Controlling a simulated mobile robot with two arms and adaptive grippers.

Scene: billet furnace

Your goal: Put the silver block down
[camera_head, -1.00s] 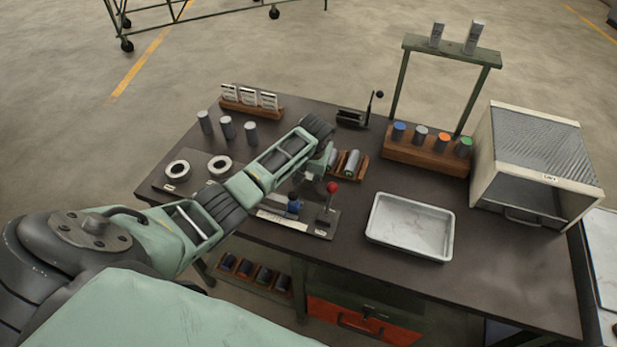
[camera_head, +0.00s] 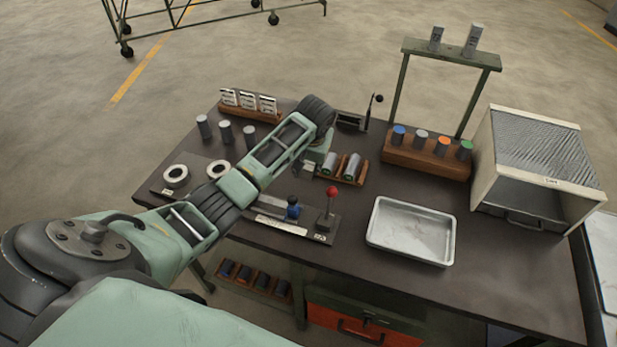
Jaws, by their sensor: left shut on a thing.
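My left gripper (camera_head: 307,169) is over the middle of the bench, at the left end of a small wooden cradle (camera_head: 362,180). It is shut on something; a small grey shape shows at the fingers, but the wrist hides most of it. I take it for the silver block, though its outline is not clear. Two silver cylinders with green ends lie in the cradle, a left one (camera_head: 329,163) and a right one (camera_head: 352,167), just right of the fingers. Whether the fingers touch the left cylinder I cannot tell. My right gripper is not in view.
A red-knobbed lever fixture (camera_head: 331,207) stands in front of the gripper. An empty metal tray (camera_head: 411,229) lies to the right. A rack of colour-topped cylinders (camera_head: 426,160) and a furnace box (camera_head: 540,160) stand farther right. Several grey cylinders (camera_head: 226,133) stand at the left.

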